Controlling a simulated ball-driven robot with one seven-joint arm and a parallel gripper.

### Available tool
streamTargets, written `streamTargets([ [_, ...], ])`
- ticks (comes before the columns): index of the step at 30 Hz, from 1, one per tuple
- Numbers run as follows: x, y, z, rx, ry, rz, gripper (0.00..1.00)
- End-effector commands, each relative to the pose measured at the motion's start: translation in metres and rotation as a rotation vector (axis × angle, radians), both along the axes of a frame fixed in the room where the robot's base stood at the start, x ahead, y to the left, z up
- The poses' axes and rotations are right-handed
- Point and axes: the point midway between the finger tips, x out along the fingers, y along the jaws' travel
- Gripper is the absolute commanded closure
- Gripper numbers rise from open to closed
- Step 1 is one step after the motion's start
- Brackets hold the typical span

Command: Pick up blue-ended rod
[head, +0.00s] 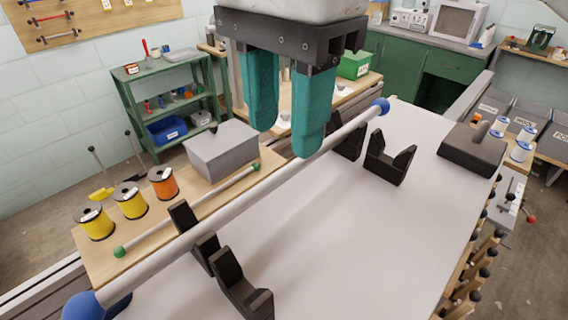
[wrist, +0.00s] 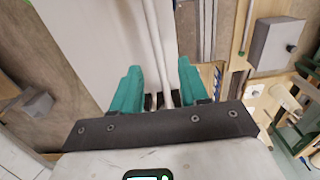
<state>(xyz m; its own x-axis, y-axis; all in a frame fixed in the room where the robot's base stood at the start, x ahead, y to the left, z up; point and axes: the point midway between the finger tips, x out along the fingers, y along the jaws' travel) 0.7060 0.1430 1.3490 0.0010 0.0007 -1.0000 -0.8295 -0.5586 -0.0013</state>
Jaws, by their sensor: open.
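The blue-ended rod (head: 240,205) is a long pale grey rod with a blue ball at each end. It runs diagonally from lower left to upper right, resting in black V-shaped cradles (head: 232,272) on a white tabletop. My gripper (head: 286,142) has two teal fingers pointing down, spread apart, just above the rod's middle to right part. In the wrist view my gripper (wrist: 157,72) is open, with the pale rod (wrist: 160,50) running between the fingers. The fingers appear not to touch it. The rod's ends are not visible in the wrist view.
A thinner green-ended rod (head: 190,208) lies behind, parallel to the blue-ended one. Yellow and orange spools (head: 131,200) and a grey box (head: 221,150) stand at the left. The white tabletop (head: 370,225) in front is clear.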

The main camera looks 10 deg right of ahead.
Motion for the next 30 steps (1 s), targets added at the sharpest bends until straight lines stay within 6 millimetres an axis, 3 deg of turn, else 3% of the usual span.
streamTargets([
  [9,-0.001,-0.001,-0.041,0.000,0.004,0.001,0.56],
  [19,-0.001,0.000,-0.050,-0.001,0.001,0.000,0.56],
  [30,-0.001,0.000,-0.049,-0.001,0.001,0.000,0.90],
])
